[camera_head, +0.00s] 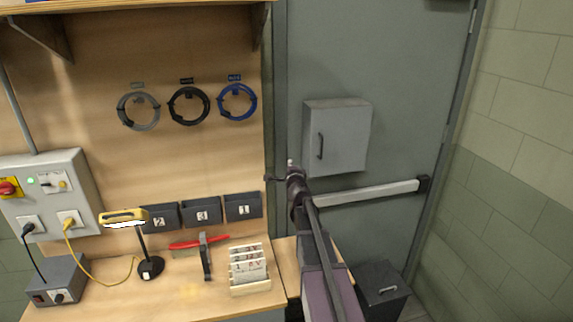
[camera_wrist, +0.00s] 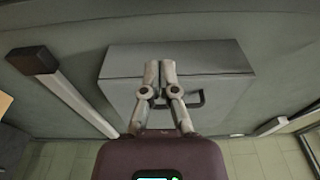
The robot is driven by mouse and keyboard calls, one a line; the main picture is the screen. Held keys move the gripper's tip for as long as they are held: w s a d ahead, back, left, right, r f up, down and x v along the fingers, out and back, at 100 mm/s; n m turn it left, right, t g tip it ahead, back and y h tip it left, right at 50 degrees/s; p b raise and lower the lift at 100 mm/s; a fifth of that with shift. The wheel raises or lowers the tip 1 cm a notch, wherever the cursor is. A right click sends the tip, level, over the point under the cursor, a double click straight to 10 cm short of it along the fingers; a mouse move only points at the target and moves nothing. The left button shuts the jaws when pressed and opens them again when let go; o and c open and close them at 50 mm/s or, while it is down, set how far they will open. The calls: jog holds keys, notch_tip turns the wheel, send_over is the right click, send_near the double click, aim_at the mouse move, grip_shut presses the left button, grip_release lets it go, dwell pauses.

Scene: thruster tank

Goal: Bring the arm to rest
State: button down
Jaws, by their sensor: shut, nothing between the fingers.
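My gripper (camera_wrist: 160,66) is shut and empty; its two grey fingers lie together in the wrist view. In the wrist view it shows in front of a grey wall box (camera_wrist: 225,62) with a dark handle. In the head view my arm reaches up from the bottom, right of the workbench, and my gripper (camera_head: 290,165) is at its far end, just left of the same grey box (camera_head: 345,135). I cannot tell the exact gap between the fingers and the box.
A grey door (camera_head: 400,70) with a push bar (camera_head: 372,192) stands behind. The workbench (camera_head: 195,298) at left holds a lamp (camera_head: 124,218), red-handled pliers (camera_head: 205,245), a card rack (camera_head: 250,285) and a power box (camera_head: 58,280). A dark bin (camera_head: 382,290) stands right of my arm.

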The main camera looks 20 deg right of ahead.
jog(key=s+a+f+n+g+y+b, duration=0.3)
jog(key=s+a+f+n+y, duration=0.35)
jog(key=a, duration=0.55)
jog(key=s+a+f+n+g+y+b, duration=0.25)
jog(key=a+f+n+y+b, duration=0.35)
jog(key=a+n, duration=0.55)
jog(key=s+a+f+n+g+h, duration=0.1)
jog(key=s+a+f+g, duration=0.2)
jog(key=s+f, duration=0.35)
jog(key=s+a+f+n+g+h, duration=0.1)
jog(key=s+a+f+g+h, duration=0.1)
jog(key=s+f+g, duration=0.35)
jog(key=s+d+f+g+h+b, duration=0.1)
jog(key=s+f+h, duration=0.1)
jog(key=s, duration=0.3)
jog(key=s+d+f+n+g+h+b, duration=0.1)
jog(key=s+f+g+h+b, duration=0.1)
jog(key=s+f, duration=0.2)
jog(key=shift+s+d+f, duration=0.25)
jog(key=shift+s+d, duration=0.15)
jog(key=shift+s, duration=0.65)
